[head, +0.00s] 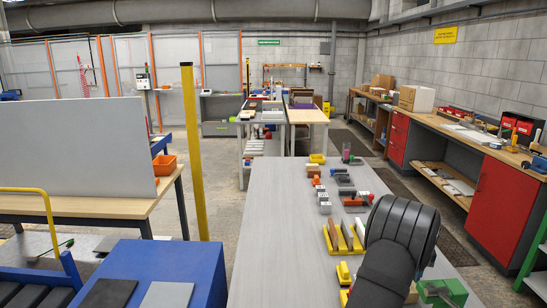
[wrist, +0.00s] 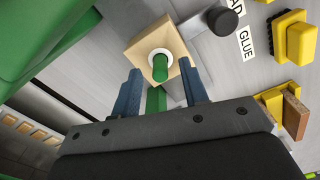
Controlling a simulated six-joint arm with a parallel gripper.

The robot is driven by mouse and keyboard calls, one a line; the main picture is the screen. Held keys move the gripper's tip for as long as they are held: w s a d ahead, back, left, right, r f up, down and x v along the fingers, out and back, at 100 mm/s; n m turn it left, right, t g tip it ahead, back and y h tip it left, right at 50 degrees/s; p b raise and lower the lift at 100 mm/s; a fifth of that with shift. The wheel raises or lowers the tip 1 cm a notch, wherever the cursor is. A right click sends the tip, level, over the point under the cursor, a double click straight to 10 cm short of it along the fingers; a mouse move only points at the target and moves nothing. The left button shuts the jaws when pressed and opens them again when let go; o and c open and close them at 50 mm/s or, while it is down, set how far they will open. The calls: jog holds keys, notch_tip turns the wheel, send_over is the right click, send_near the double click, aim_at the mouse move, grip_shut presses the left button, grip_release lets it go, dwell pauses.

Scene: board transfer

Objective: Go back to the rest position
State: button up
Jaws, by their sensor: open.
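My gripper (wrist: 160,68) shows in the wrist view with its two blue fingers apart. A beige square block (wrist: 140,48) with a white ring and a green round piece (wrist: 160,70) at its centre lies beyond and between the fingertips. Whether the fingers touch the block I cannot tell. In the head view my dark arm reaches over the near right part of the grey table (head: 270,240) and my gripper is hidden.
Yellow holders with upright boards (head: 342,237) and several small blocks line the table's right side. The table's left half is clear. In the wrist view, a black knob (wrist: 222,20), a GLUE label (wrist: 245,42) and yellow pieces (wrist: 295,38) lie to the right; a large green part (wrist: 40,40) is at left.

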notch_tip(320, 180, down, 2)
jog(key=shift+f, duration=0.2)
jog(key=shift+r, duration=0.2)
jog(key=shift+o, duration=0.2)
jog(key=o, duration=1.1)
jog(key=shift+o, duration=0.9)
jog(key=shift+r, duration=0.2)
jog(key=s+a+r+n+t+h, duration=0.1)
jog(key=s+a+r+n+h, duration=0.1)
jog(key=a+r, duration=0.35)
jog(key=s+a+r+n+t+h, duration=0.1)
jog(key=s+a+r+n+h, duration=0.1)
jog(key=r, duration=0.7)
jog(key=x, duration=1)
jog(key=shift+w+a, duration=0.25)
jog(key=shift+w, duration=0.1)
jog(key=v, duration=1)
jog(key=shift+s, duration=0.15)
